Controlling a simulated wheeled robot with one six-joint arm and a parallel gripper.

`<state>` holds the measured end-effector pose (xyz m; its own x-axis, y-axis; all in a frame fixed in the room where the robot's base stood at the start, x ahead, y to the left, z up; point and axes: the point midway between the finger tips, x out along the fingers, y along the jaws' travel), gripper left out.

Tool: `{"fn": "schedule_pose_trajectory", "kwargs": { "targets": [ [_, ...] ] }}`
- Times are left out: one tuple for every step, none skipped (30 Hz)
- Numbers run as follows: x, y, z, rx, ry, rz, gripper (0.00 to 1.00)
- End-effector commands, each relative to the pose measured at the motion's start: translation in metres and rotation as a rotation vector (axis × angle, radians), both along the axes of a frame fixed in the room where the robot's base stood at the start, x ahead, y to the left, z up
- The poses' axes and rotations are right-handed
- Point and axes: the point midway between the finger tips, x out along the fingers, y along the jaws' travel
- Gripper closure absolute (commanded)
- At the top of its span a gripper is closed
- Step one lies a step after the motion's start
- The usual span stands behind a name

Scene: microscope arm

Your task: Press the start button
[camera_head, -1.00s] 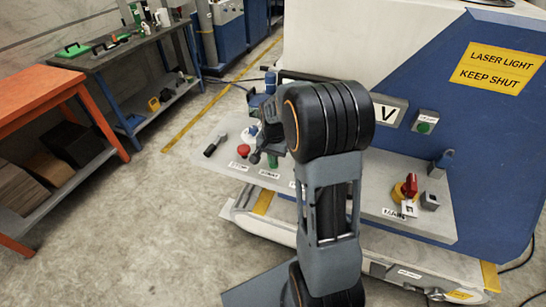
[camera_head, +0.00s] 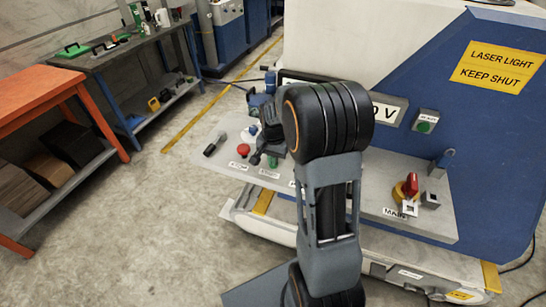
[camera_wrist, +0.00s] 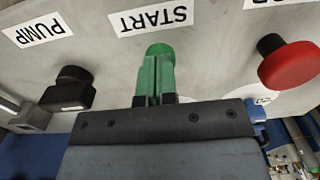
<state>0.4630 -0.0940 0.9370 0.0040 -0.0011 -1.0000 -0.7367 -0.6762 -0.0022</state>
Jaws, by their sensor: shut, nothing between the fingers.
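The start button (camera_wrist: 160,48) is a green cap beside the upside-down START label (camera_wrist: 152,18) in the wrist view. My gripper (camera_wrist: 157,60) has green fingers, shut together and empty, and their tips overlap the lower edge of the cap. I cannot tell whether they touch it. In the head view my gripper is a dark shape over the grey panel, partly hidden by my own arm. A bit of green (camera_head: 272,162) shows there above a label; I cannot tell whether it is button or finger.
A red mushroom button (camera_wrist: 290,64) stands right of my fingers in the wrist view, and a black knob (camera_wrist: 70,88) by the PUMP label stands left. In the head view, a red-and-yellow main switch (camera_head: 407,188) sits at the panel's right. A green button (camera_head: 424,127) is on the wall.

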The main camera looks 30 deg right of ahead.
Motion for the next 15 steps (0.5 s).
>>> {"fn": "schedule_pose_trajectory", "kwargs": {
  "targets": [
    [-0.002,0.001,0.012,0.001,0.006,0.0,1.0],
    [-0.002,0.001,0.018,0.001,0.004,0.0,1.0],
    [-0.002,0.001,0.028,0.0,0.0,0.001,1.0],
    [-0.001,0.001,0.035,-0.001,-0.004,0.001,1.0],
    [-0.001,0.001,0.042,-0.002,-0.007,0.001,1.0],
    [0.0,0.0,0.044,-0.003,-0.011,0.001,1.0],
    [0.0,0.0,0.049,-0.002,-0.011,0.001,1.0],
    [0.0,0.0,0.056,-0.003,-0.013,0.001,1.0],
    [0.0,0.0,0.064,-0.003,-0.013,0.001,1.0],
    [0.0,0.0,0.071,-0.002,-0.013,0.001,1.0],
    [0.001,0.0,0.077,-0.003,-0.014,0.001,1.0],
    [0.0,0.0,0.084,-0.003,-0.013,0.001,1.0],
    [0.0,0.0,0.09,-0.003,-0.013,0.001,1.0],
    [0.001,0.0,0.095,-0.003,-0.014,0.001,1.0],
    [0.001,0.0,0.101,-0.003,-0.013,0.001,1.0]
  ]
}}
